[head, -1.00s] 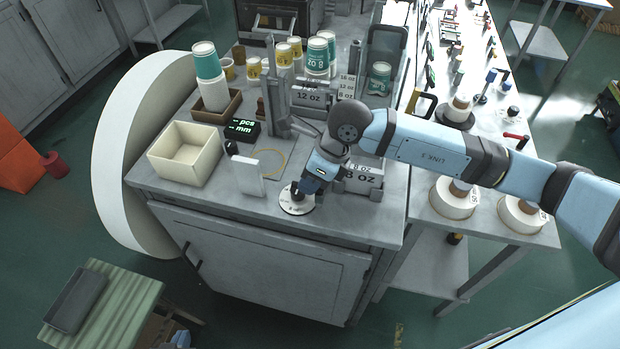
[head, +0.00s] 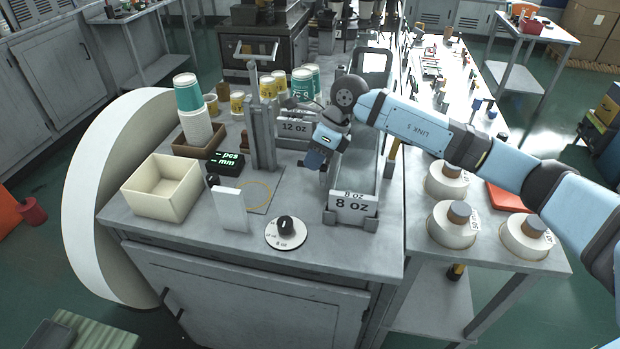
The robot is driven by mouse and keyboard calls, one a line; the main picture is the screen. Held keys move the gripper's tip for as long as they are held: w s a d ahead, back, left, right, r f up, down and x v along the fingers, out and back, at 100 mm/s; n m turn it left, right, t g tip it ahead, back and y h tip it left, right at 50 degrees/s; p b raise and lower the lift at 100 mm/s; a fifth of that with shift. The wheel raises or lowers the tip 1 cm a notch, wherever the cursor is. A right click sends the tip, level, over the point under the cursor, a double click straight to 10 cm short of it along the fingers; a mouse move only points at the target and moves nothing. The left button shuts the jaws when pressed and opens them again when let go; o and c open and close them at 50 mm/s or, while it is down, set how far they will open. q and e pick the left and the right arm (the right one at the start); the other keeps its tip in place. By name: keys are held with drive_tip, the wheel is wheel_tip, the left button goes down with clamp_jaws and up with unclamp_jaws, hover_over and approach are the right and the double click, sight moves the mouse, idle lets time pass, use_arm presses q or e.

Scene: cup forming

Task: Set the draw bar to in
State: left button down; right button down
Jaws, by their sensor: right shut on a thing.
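My right gripper (head: 315,159) reaches in from the right and points down over the bench, between the grey post stand and the long grey tray marked 8 oz (head: 351,205). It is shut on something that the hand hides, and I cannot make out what. I cannot pick out the draw bar for sure. A round white dial (head: 286,232) with a black knob lies at the bench front, apart from the gripper. My left gripper is not in view.
A cream box (head: 160,188), a small black display (head: 225,162) and a white upright block (head: 231,210) stand on the left. Behind are stacked cups (head: 190,95) and a grey post stand (head: 262,130). Bare bench lies around the dial.

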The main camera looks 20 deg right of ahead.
drive_tip(key=shift+w+d, duration=0.2)
drive_tip(key=shift+w, duration=0.1)
drive_tip(key=c, duration=1.1)
unclamp_jaws()
drive_tip(key=w+b+v, duration=0.1)
drive_tip(key=v, duration=1.2)
drive_tip(key=shift+s+r, duration=0.35)
drive_tip(key=shift+s, duration=0.15)
drive_tip(key=shift+d, duration=0.1)
